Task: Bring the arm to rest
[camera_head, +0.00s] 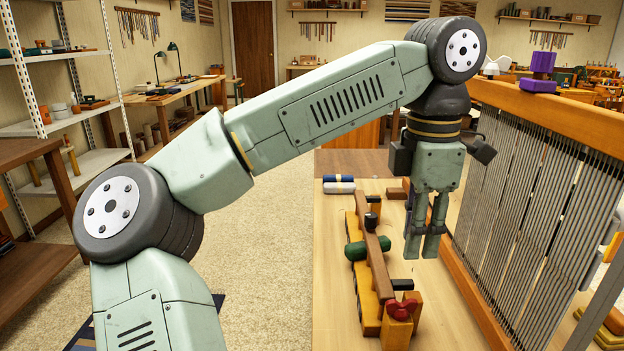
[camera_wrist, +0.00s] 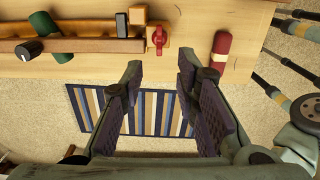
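My arm (camera_head: 335,95) reaches from the lower left up and across to the right, its elbow bent. My gripper (camera_head: 423,250) hangs down from its end over the wooden table, beside the long wooden rack and left of the loom's row of threads. In the wrist view my gripper (camera_wrist: 160,72) shows two fingers apart with nothing between them. Whether the fingertips clear the tabletop is hard to tell, but they seem to be above it.
The wooden table (camera_head: 335,290) holds a wooden rack (camera_head: 374,265) with a green roll (camera_head: 368,248) and a red knob (camera_head: 399,309). The upright loom (camera_head: 545,200) stands close at right. A dark red roll (camera_wrist: 221,48) lies near the table edge. A striped rug (camera_wrist: 152,112) lies on the floor.

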